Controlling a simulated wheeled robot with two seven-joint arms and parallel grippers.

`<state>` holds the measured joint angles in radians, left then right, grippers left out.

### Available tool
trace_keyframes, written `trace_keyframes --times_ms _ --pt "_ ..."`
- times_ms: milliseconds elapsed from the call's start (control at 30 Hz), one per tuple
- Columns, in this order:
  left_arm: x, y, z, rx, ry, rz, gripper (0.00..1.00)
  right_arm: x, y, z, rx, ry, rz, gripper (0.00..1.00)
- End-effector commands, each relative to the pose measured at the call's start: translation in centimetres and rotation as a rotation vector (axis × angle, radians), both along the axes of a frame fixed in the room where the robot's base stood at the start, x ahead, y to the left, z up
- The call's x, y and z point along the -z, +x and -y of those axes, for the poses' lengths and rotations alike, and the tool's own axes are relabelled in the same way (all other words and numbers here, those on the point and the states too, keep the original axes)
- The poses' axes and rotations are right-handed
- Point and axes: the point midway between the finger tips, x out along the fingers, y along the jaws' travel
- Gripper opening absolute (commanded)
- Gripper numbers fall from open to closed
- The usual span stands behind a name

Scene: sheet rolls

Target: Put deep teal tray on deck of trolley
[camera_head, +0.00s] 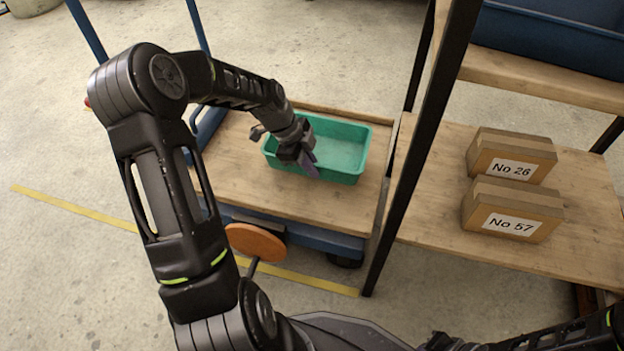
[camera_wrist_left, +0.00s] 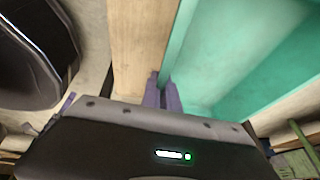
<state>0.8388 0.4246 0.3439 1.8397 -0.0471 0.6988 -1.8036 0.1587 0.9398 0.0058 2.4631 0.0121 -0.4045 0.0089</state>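The deep teal tray (camera_head: 345,174) sits on the wooden deck (camera_head: 235,165) of the blue trolley, towards the deck's right side. It looks level and empty. My left gripper (camera_head: 308,163) reaches over the tray's near left part. In the left wrist view its two purple fingers (camera_wrist_left: 163,92) are close together, with the edge of the tray's wall (camera_wrist_left: 177,50) between them. The gripper looks shut on that wall. My right arm enters the head view at the bottom right corner; its dark end (camera_head: 448,343) is cut off, and its fingers cannot be made out.
A shelf rack with a black post (camera_head: 420,150) stands right beside the trolley. Its lower board (camera_head: 430,215) holds boxes No 26 (camera_head: 510,155) and No 57 (camera_head: 512,212). A dark blue bin (camera_head: 555,35) is on the upper board. The deck's left part is bare.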

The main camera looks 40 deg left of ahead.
Motion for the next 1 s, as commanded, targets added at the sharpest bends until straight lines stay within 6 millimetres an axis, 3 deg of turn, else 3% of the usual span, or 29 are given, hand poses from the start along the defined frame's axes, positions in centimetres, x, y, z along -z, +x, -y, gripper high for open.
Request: trace_keyframes --times_ms 167,500,867,1000 --pt "0.3 0.0 0.0 0.0 0.0 0.001 0.0 0.2 0.0 0.0 0.0 0.0 0.0 0.0" --pt "5.0 0.0 0.0 0.0 0.0 0.0 0.0 2.1 0.4 0.1 0.003 0.004 0.003 0.0" --pt "5.1 0.0 0.0 0.0 0.0 0.001 0.0 2.1 0.4 0.1 0.003 0.004 0.003 0.0" --pt "5.1 0.0 0.0 0.0 0.0 0.0 0.14 2.0 0.4 0.1 0.003 0.004 0.003 0.0"
